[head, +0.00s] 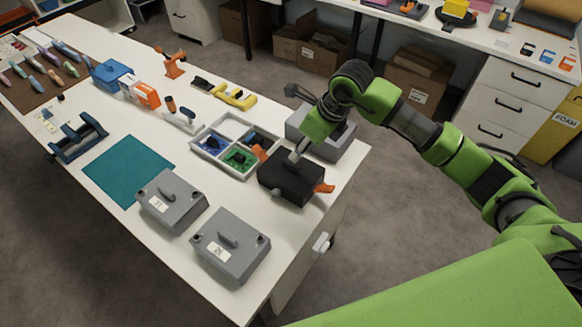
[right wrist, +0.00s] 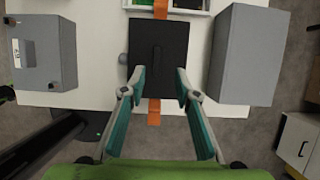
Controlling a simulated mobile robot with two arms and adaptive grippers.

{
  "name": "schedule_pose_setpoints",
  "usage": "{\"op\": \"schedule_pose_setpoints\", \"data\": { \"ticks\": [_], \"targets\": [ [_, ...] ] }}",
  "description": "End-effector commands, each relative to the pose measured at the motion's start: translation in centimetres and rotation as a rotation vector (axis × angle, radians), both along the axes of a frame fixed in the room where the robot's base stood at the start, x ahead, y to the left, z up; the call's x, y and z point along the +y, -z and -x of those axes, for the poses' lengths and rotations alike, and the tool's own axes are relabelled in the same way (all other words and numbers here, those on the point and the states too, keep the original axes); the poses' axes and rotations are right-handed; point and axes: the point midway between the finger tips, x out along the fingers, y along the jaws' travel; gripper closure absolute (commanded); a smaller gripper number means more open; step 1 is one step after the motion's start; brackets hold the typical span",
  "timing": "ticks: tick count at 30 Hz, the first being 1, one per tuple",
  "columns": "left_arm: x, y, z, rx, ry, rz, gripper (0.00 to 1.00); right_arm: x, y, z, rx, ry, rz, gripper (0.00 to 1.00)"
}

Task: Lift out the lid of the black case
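The black case (head: 291,178) stands near the right edge of the white table, with orange tabs (head: 325,188) sticking out at two opposite ends. In the right wrist view its dark lid (right wrist: 160,40) is seen from above, with a thin raised ridge in the middle. My right gripper (head: 297,156) is over the case, pointing down. In the right wrist view my right gripper (right wrist: 161,74) is open, its two fingertips apart on either side of the ridge's line, with nothing visibly held. Whether the fingertips touch the lid is unclear. My left gripper is in no view.
A grey box (head: 325,135) stands close behind the case. A divided tray (head: 222,160) with blue and green contents is to its left. Two grey lidded cases (head: 232,262) (head: 160,212) are in front. A teal mat (head: 128,168) lies farther left.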

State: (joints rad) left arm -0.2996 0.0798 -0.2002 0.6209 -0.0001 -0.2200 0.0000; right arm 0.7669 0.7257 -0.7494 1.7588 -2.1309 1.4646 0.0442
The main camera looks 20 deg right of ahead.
Motion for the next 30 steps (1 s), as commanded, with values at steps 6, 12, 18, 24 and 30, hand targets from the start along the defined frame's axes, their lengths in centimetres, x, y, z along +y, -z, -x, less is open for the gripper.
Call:
{"op": "schedule_pose_setpoints", "data": {
  "ticks": [6,12,18,24,30],
  "targets": [
    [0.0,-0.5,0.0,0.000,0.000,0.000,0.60,0.5,2.0,-0.7,0.000,0.000,0.000,0.71],
    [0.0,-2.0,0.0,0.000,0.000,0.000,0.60,1.2,3.8,-0.8,0.005,0.000,-0.003,0.71],
    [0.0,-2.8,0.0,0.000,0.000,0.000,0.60,1.8,6.5,-1.6,0.001,0.000,-0.002,0.71],
    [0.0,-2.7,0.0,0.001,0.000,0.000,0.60,1.9,7.1,-1.8,-0.002,0.000,-0.001,0.71],
    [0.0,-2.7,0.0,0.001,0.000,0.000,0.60,1.9,7.0,-1.8,-0.001,0.000,-0.002,0.97]
  ]
}}
